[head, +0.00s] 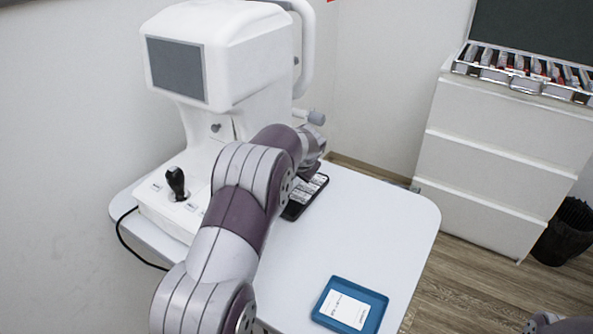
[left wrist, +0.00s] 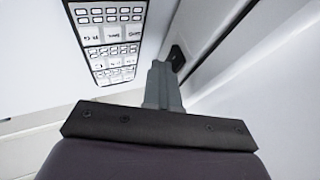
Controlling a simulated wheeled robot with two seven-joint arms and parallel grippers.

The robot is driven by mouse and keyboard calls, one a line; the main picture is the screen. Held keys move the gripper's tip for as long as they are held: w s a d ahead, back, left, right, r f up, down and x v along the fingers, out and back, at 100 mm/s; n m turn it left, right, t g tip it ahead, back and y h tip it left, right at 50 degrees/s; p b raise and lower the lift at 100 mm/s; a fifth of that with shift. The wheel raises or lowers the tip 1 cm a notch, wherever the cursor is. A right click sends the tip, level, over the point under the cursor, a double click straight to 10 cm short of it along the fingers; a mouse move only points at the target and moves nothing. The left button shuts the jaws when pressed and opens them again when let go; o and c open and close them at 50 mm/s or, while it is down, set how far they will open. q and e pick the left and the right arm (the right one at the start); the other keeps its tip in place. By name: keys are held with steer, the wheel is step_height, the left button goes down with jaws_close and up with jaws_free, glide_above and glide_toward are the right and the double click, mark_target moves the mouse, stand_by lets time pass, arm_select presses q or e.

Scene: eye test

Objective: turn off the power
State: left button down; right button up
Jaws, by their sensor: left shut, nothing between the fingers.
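The white eye test machine (head: 222,50) stands on the table with a blank grey screen and a black joystick. In the left wrist view, a small dark switch (left wrist: 177,58) sits on the machine's white side wall. My left gripper (left wrist: 159,68) is shut and empty, its fingertips just left of the switch; I cannot tell whether they touch it. In the head view my left arm reaches along the machine's right side, and the fingers and switch are hidden. My right gripper is out of view.
A black keypad (head: 304,197) lies on the white table (head: 385,215) beside my left arm, and also shows in the left wrist view (left wrist: 108,38). A blue tray (head: 372,301) with a white card is at the front. White drawers (head: 500,135) with a lens case stand right.

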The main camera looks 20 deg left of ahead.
arm_select(q)
steer(key=shift+w+a+r, duration=0.1)
steer(key=shift+w+r, duration=0.15)
steer(key=shift+r, duration=0.1)
steer(key=shift+w+r+p, duration=0.1)
steer(key=shift+w+p, duration=0.3)
steer(key=shift+w, duration=0.35)
steer(key=shift+w+f, duration=0.1)
steer(key=shift+f, duration=0.3)
